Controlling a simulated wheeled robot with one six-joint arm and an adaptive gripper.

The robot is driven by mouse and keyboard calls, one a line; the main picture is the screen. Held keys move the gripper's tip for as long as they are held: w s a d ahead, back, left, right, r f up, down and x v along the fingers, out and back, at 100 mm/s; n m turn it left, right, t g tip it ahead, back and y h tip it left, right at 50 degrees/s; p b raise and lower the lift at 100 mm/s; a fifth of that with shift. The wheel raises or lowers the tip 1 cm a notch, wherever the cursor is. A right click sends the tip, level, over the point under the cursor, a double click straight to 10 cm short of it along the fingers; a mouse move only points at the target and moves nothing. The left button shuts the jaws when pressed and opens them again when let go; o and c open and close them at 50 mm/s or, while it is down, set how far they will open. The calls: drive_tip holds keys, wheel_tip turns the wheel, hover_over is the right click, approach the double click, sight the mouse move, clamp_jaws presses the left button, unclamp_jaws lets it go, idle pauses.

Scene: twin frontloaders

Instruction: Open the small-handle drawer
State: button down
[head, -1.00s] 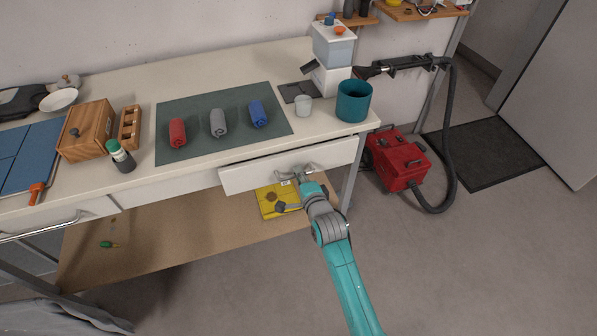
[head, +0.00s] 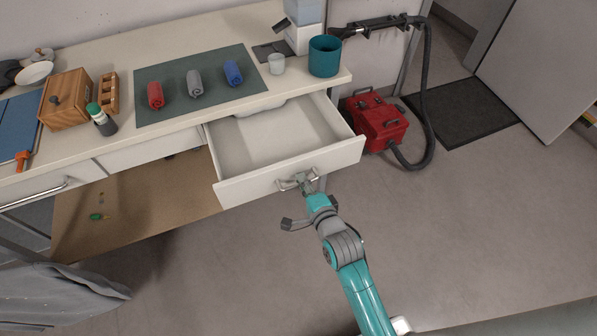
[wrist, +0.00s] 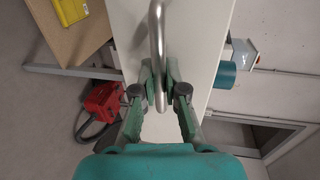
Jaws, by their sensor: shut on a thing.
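The small-handle drawer (head: 240,191) is pulled well out from under the right part of the worktable in the head view. Its pale interior shows, with a white item partly visible at the back under the tabletop. The drawer's small metal handle (wrist: 156,28) crosses the top middle of the wrist view. My gripper (head: 303,183) is at the handle on the drawer front. In the wrist view my gripper (wrist: 160,75) has its fingers closed around the handle bar.
A second drawer with a long bar handle (head: 45,194) is at the left. The worktable (head: 240,107) holds rolled cloths on a mat (head: 178,108) and a teal pot (head: 324,56). A red vacuum (head: 375,118) stands right of the table. The floor ahead is clear.

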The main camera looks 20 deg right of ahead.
drive_tip(key=shift+s, duration=0.35)
drive_tip(key=c, duration=1.2)
unclamp_jaws()
drive_tip(key=v, duration=1.2)
drive_tip(key=s+r+n, duration=0.2)
drive_tip(key=s+n, duration=0.7)
drive_tip(key=s, duration=0.4)
drive_tip(key=s+r+n, duration=0.3)
drive_tip(key=s+n, duration=0.6)
drive_tip(key=s, duration=0.4)
drive_tip(key=shift+s+a+g, duration=0.3)
drive_tip(key=shift+a+g, duration=0.1)
